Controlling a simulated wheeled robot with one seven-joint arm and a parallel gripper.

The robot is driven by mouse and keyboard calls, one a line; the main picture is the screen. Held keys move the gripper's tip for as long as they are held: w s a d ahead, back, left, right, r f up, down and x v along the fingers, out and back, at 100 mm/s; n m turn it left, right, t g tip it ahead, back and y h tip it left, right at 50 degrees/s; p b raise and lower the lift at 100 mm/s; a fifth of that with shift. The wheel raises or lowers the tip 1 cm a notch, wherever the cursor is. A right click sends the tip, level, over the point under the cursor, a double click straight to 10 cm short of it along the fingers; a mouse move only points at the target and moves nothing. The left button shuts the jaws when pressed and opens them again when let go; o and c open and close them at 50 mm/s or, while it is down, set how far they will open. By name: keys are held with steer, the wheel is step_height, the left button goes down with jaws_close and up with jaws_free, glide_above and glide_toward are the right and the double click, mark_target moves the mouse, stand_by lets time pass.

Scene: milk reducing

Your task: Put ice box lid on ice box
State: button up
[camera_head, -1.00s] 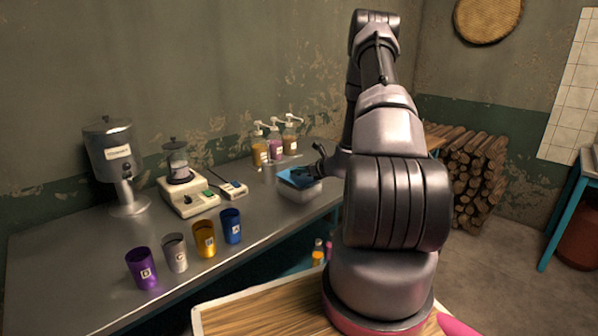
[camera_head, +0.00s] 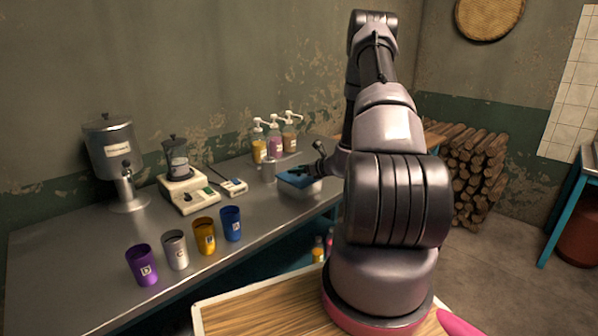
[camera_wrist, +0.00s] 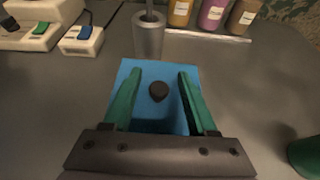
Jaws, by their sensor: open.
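The ice box lid (camera_wrist: 155,74) is a blue square with a dark round knob (camera_wrist: 158,90). In the head view the blue lid (camera_head: 296,180) lies over the white ice box (camera_head: 303,191) near the right end of the counter. My gripper (camera_wrist: 160,80) is open, with a green finger on each side of the knob and neither touching it. In the head view my gripper (camera_head: 303,170) is small and dark just above the lid. The ice box is hidden under the lid in the wrist view, so I cannot tell how well the lid is seated.
A metal cup (camera_wrist: 148,36) stands just beyond the lid. Pump bottles (camera_head: 275,143) stand behind it. Several coloured cups (camera_head: 204,235) line the front edge.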

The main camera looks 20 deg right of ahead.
steer(key=r+v, duration=0.1)
steer(key=v, duration=1.1)
steer(key=s+a+r+n+g+y, duration=0.2)
steer(key=s+a+r+n+g, duration=0.15)
steer(key=a+r+n, duration=0.5)
steer(key=s+a+r+n+g+y, duration=0.35)
steer(key=a+r+n, duration=0.25)
steer(key=a+r, duration=0.55)
steer(key=s+a+r+n+h, duration=0.1)
steer(key=s+r+n+h, duration=0.3)
steer(key=s, duration=0.5)
steer(key=s+a+r+n+t+h, duration=0.1)
steer(key=s+r+n+h, duration=0.3)
steer(key=s+r+n, duration=0.4)
steer(key=shift+s+r+n, duration=0.35)
steer(key=shift+s+n, duration=0.4)
steer(key=shift+s, duration=0.45)
